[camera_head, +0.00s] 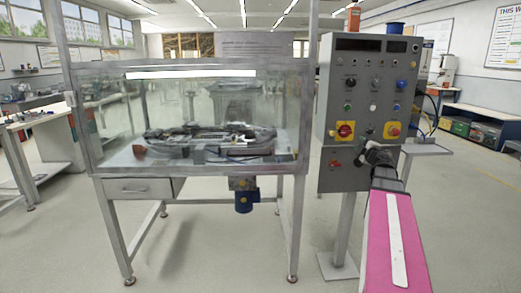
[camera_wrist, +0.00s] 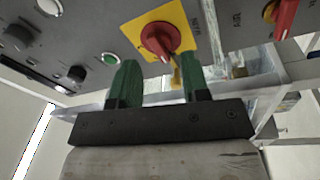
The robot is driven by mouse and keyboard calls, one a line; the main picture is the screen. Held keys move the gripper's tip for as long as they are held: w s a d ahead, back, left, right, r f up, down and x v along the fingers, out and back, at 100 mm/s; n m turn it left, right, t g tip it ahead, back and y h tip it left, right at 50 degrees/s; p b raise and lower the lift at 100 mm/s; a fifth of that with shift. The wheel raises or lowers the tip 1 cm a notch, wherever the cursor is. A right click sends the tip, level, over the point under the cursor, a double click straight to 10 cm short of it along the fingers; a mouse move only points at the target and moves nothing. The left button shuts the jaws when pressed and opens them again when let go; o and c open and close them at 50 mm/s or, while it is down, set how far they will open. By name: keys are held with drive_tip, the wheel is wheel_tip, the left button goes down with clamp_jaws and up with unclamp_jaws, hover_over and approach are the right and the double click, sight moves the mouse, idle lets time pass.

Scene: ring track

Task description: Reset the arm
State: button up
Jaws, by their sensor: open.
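My arm, in pink, reaches up from the lower right of the head view to the lower part of a grey control panel (camera_head: 330,85). A red rotary knob on a yellow plate (camera_wrist: 183,18) lies just beyond and between the fingertips. I cannot tell whether a finger touches the panel. The yellow-backed red knob also shows in the head view (camera_head: 345,130).
A glass-walled case (camera_head: 115,115) on a metal frame stands left of the panel, with a track inside. Another red handle (camera_wrist: 286,18) and a green button (camera_wrist: 110,58) are near the gripper. A red emergency button (camera_head: 392,130) is to the right. Open floor lies in front.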

drive_tip(key=s+a+f+m+g+h, duration=0.25)
drive_tip(key=a+f+m, duration=0.2)
drive_tip(key=f, duration=0.35)
drive_tip(key=s+a+f+m+g+h, duration=0.25)
drive_tip(key=f+m+g, duration=0.2)
drive_tip(key=f, duration=0.35)
drive_tip(key=s+a+f+m+g+h, duration=0.25)
drive_tip(key=s+a+f+m, duration=0.2)
drive_tip(key=f, duration=0.35)
drive_tip(key=s+a+f+m+g+y, duration=0.2)
drive_tip(key=s+a+f+g+y, duration=0.3)
drive_tip(key=s+a+f+g, duration=0.5)
drive_tip(key=s+a+f, duration=0.3)
drive_tip(key=s+a, duration=0.3)
drive_tip(key=s, duration=0.1)
